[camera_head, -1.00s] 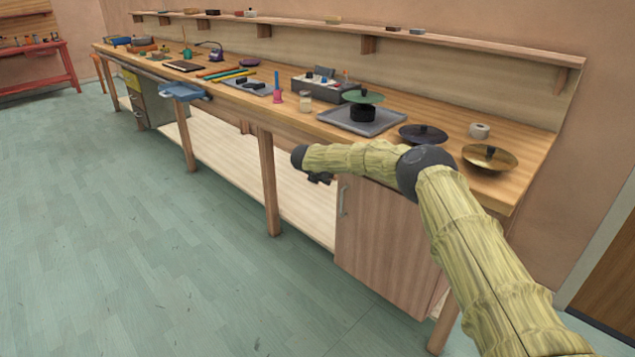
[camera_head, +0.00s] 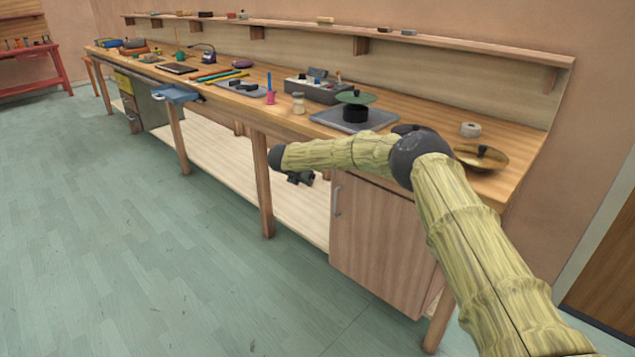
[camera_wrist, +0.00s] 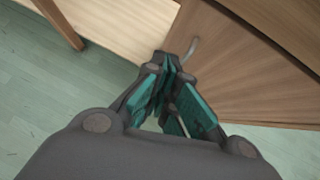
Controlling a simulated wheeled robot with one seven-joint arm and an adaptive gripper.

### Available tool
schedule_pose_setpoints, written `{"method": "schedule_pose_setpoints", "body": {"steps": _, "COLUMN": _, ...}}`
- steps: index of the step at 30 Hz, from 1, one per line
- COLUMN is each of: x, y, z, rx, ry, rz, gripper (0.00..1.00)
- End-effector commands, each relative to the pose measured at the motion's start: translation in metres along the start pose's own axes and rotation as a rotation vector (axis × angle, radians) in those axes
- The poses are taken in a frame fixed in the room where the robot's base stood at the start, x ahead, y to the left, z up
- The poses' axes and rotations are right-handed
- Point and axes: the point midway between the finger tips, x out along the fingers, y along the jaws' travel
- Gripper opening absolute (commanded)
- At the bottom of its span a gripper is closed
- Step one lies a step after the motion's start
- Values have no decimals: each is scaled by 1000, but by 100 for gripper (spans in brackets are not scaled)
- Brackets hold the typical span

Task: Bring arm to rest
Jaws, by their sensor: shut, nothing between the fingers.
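My gripper (camera_head: 301,178) hangs at the end of my arm, in front of the long workbench and below its top edge. In the wrist view my gripper (camera_wrist: 172,70) has its fingers together at the tips with nothing between them. It points down past the wooden cabinet door (camera_wrist: 235,75), whose handle shows close to the fingertips in that view. In the head view the cabinet door (camera_head: 375,240) is right of my gripper. I cannot tell how wide the gap is between fingertips and door.
The wooden workbench (camera_head: 405,138) carries a green cymbal on a black stand (camera_head: 355,112), a gold cymbal (camera_head: 481,158), a white roll (camera_head: 470,130) and a grey box (camera_head: 318,92). A dark disc is mostly hidden behind my arm. The green floor (camera_head: 150,270) is clear.

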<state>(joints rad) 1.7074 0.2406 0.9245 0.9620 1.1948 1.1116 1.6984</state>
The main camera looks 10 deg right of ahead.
Motion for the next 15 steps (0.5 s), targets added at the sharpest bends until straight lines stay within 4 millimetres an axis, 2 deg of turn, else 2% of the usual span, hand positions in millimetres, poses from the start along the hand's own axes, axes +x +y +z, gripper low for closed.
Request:
{"method": "schedule_pose_setpoints", "body": {"steps": 3, "x": -22, "y": 4, "z": -1, "rx": -2, "ry": 1, "rz": 2, "gripper": 0}}
{"method": "schedule_pose_setpoints", "body": {"steps": 9, "x": -50, "y": 8, "z": -1, "rx": 0, "ry": 2, "rz": 0, "gripper": 0}}
{"method": "schedule_pose_setpoints", "body": {"steps": 15, "x": -62, "y": 11, "z": -2, "rx": -10, "ry": 0, "rz": 1, "gripper": 0}}
